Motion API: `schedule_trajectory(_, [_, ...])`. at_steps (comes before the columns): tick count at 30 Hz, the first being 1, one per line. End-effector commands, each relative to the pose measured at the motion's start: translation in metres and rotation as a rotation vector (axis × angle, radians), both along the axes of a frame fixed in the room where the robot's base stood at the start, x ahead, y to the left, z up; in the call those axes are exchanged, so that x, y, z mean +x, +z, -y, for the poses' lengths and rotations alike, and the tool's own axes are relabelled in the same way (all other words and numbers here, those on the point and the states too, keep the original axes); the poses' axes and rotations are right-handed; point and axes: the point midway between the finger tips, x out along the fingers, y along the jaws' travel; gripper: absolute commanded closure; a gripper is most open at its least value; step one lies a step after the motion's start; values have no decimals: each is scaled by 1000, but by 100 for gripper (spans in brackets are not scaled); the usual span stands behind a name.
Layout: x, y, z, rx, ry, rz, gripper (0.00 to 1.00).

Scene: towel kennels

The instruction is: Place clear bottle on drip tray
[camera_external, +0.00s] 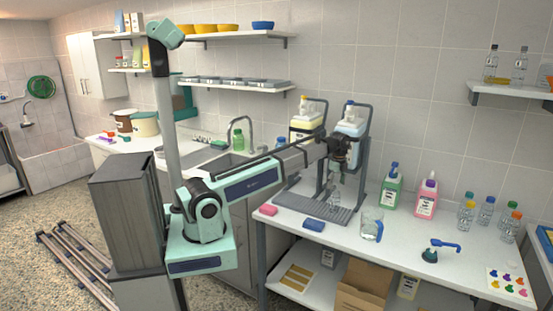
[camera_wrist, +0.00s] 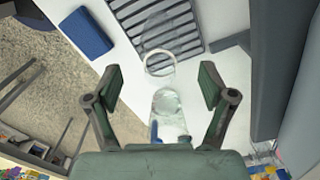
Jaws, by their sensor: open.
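In the wrist view a see-through shape with a pale ring (camera_wrist: 160,64), seemingly the bottle, overlaps the near edge of the drip tray (camera_wrist: 186,24). I cannot tell whether its base rests on the tray. My gripper (camera_external: 338,158) is above the tray and open. In the wrist view its fingers (camera_wrist: 161,88) are wide apart, with no contact on the bottle visible.
A clear jug (camera_external: 371,224) with a blue handle stands right of the tray. Green (camera_external: 391,192) and pink-labelled (camera_external: 426,198) bottles stand behind right. A dark rack (camera_external: 361,140) with jugs rises behind the tray.

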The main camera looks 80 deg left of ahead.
Motion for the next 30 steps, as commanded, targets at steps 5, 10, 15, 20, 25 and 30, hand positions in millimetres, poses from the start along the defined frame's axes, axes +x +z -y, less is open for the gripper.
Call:
schedule_trajectory(5, [1, 31, 0, 1, 0, 2, 18])
schedule_trajectory(10, [1, 53, 0, 1, 0, 2, 18])
schedule_trajectory(15, [0, 66, 0, 0, 0, 0, 18])
schedule_trajectory(20, [0, 69, 0, 0, 0, 0, 18])
schedule_trajectory(25, [0, 69, 0, 0, 0, 0, 18])
schedule_trajectory(30, [0, 69, 0, 0, 0, 0, 18])
